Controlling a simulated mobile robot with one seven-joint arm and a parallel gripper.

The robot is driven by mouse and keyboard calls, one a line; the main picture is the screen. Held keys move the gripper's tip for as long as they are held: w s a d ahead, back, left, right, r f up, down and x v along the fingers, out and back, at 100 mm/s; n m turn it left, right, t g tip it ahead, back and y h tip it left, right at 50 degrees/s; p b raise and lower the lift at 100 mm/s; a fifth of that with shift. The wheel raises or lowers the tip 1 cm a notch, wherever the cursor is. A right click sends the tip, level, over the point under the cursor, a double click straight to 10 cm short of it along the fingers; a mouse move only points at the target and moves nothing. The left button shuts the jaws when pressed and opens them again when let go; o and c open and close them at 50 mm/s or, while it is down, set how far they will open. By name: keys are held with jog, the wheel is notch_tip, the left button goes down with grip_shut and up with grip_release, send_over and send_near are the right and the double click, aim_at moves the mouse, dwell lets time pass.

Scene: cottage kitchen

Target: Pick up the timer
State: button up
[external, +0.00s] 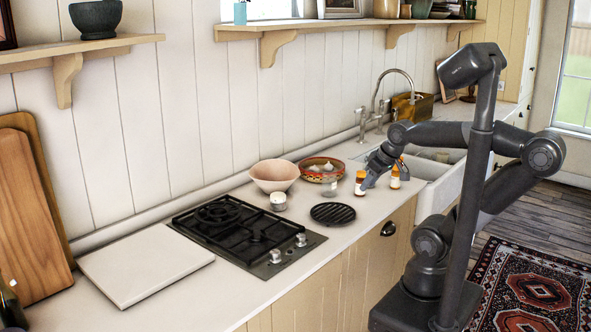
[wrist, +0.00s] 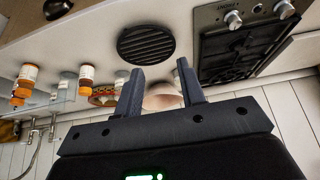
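A small white round object (external: 278,201), possibly the timer, stands on the counter beside the stove, in front of the pink bowl. A second small pale object (external: 329,187) stands in front of the patterned bowl; I cannot tell for certain which is the timer. My gripper (external: 367,182) is low over the counter by the orange bottles, right of both objects. In the wrist view my gripper (wrist: 160,67) has its two fingers apart with nothing held between them. A pale object (wrist: 122,77) shows beside the left finger there; the right finger may hide the other.
A pink bowl (external: 274,176) and a patterned bowl (external: 322,170) stand near the wall. A black round trivet (external: 333,213) lies near the front edge. The stove (external: 247,236) is left; the sink (external: 437,178) is right.

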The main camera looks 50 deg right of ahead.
jog(key=shift+o, duration=0.2)
jog(key=o, duration=0.9)
jog(key=shift+o, duration=0.2)
jog(key=n+g+y, duration=0.1)
jog(key=n, duration=0.3)
send_over(280, 194)
jog(key=s, duration=0.3)
notch_tip(280, 194, down, 6)
jog(key=x, duration=0.6)
jog(key=shift+w+d+f, duration=0.1)
jog(key=shift+d, duration=0.25)
jog(key=f, duration=0.4)
jog(key=shift+w+a+f, duration=0.2)
jog(key=shift+w, duration=0.1)
jog(key=shift+w+a+f, duration=0.1)
jog(key=shift+w+f, duration=0.1)
jog(key=shift+f, duration=0.2)
